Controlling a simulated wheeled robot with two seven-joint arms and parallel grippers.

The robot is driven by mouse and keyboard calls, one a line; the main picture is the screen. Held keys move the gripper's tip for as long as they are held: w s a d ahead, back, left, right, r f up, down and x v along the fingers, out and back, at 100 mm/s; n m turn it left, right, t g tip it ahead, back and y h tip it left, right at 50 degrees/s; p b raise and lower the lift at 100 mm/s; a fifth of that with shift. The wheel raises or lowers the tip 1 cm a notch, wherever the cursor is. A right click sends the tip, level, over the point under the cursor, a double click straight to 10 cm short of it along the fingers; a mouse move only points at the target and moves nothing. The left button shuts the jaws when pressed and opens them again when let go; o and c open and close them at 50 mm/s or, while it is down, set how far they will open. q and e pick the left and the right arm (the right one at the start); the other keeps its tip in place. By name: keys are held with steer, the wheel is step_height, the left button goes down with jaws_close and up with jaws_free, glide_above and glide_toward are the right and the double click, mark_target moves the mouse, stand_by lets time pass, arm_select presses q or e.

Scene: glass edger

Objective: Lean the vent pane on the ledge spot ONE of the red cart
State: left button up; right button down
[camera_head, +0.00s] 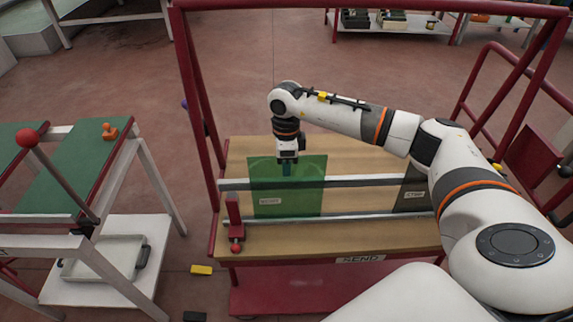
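A see-through green pane (308,172) stands at the left part of the red cart (297,291), across its two pale rails, with its lower edge near the front rail. I cannot tell whether it bears on the ledge. A small pale label shows at its lower left, too small to read surely. My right gripper (287,169) reaches down from above and its narrow fingers are shut on the green pane at its top edge. My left gripper is not in view.
A dark labelled pane (412,190) stands at the cart's right, partly behind my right arm. A red post with a ball (236,228) is at the front left. The cart's red frame (197,100) surrounds the deck. A green-topped table (75,170) stands left.

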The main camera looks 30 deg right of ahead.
steer(key=shift+f, duration=0.2)
steer(key=c, duration=1.5)
jaws_free()
steer(key=shift+c, duration=0.2)
steer(key=shift+f, duration=0.1)
step_height(320, 180, up, 12)
steer(key=b, duration=0.1)
steer(key=shift+w+d+b, duration=0.15)
steer(key=shift+w+b, duration=0.2)
